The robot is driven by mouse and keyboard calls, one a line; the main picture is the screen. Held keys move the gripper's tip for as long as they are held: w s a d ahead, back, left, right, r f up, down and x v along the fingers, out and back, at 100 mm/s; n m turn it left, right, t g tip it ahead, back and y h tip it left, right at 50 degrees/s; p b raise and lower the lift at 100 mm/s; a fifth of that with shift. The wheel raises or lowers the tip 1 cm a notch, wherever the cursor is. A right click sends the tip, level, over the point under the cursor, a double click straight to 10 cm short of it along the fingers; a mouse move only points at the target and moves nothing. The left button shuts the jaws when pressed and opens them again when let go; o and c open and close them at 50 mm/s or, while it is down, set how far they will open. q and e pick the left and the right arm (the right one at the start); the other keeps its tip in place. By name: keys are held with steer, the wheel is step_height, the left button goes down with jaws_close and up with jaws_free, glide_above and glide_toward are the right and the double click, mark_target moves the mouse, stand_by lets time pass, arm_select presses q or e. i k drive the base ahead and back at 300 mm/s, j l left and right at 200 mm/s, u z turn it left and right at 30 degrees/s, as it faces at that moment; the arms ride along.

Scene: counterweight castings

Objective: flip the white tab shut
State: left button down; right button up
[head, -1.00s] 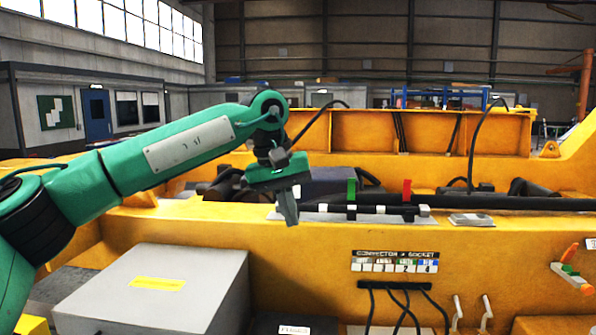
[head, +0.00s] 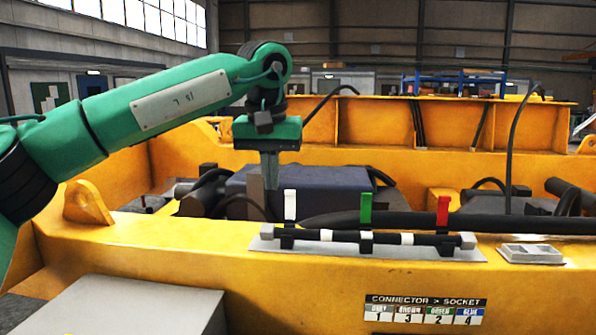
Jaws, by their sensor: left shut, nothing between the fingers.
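The white tab (head: 290,205) stands upright at the left end of a black bar on a grey plate (head: 400,252). A green tab (head: 366,207) and a red tab (head: 442,211) stand upright to its right on the same bar. My left gripper (head: 270,188) points down, with its fingers closed and empty. In the picture its fingertips are just left of the white tab's top. I cannot tell whether they touch it. My right gripper is out of view.
The plate sits on a yellow beam (head: 200,258). A dark box (head: 325,183) and thick black hoses lie behind it. A small grey panel (head: 530,253) is to the right. A grey box (head: 130,310) stands front left. A connector label (head: 425,308) is on the beam's face.

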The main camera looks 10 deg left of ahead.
mark_target(289, 195)
steer(key=i, duration=0.9)
